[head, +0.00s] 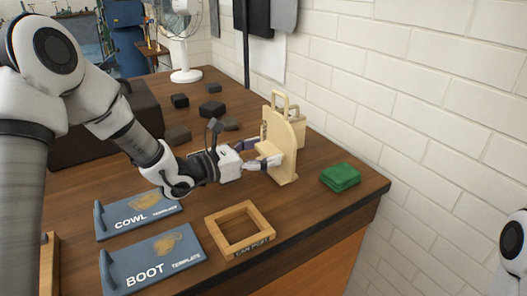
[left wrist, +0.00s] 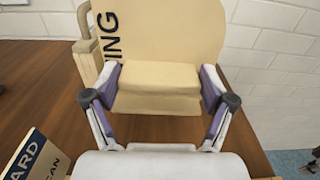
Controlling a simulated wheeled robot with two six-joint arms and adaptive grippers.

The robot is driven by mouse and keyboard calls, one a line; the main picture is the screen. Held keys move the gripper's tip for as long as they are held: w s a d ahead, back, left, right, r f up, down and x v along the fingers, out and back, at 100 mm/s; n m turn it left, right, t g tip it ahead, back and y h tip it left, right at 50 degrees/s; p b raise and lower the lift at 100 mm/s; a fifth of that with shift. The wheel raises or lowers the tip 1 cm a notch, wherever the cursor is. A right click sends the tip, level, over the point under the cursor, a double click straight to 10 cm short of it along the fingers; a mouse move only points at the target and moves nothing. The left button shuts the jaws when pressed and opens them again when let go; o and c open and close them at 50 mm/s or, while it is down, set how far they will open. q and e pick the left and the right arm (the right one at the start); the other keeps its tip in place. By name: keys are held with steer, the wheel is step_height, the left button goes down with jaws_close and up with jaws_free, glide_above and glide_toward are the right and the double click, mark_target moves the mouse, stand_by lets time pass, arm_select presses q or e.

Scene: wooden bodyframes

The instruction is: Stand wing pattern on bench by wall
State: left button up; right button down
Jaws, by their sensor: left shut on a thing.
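The wing pattern (head: 290,150) is a cream wooden board with a rounded top, upright near the wall side of the bench (head: 330,215). In the left wrist view the wing pattern (left wrist: 175,30) shows dark letters "ING" and a block on its face. My left gripper (head: 262,163) is shut on this block, with one finger on each side in the left wrist view (left wrist: 160,92). The board's lower edge looks at or close to the bench top; I cannot tell if it touches.
Another cream pattern with a handle (head: 299,111) stands just behind, by the white brick wall (head: 400,90). Green cloths (head: 341,177) lie near the bench corner. A wooden frame (head: 240,209), a cowl template (head: 112,222) and a boot template (head: 130,276) lie in front.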

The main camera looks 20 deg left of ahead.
arm_select(q)
steer(key=shift+w+a+f, duration=0.1)
steer(key=shift+w+a, duration=0.15)
steer(key=shift+w, duration=0.35)
steer(key=shift+w+a+f, duration=0.1)
steer(key=shift+w+a, duration=0.1)
steer(key=shift+w, duration=0.35)
steer(key=shift+f, duration=1.7)
steer(key=o, duration=1.1)
steer(key=shift+o, duration=0.2)
steer(key=shift+r+p, duration=0.15)
steer(key=shift+p, duration=0.2)
steer(key=v, duration=1.1)
steer(key=shift+r, duration=0.1)
steer(key=shift+s+a, duration=0.3)
steer(key=shift+s, duration=0.15)
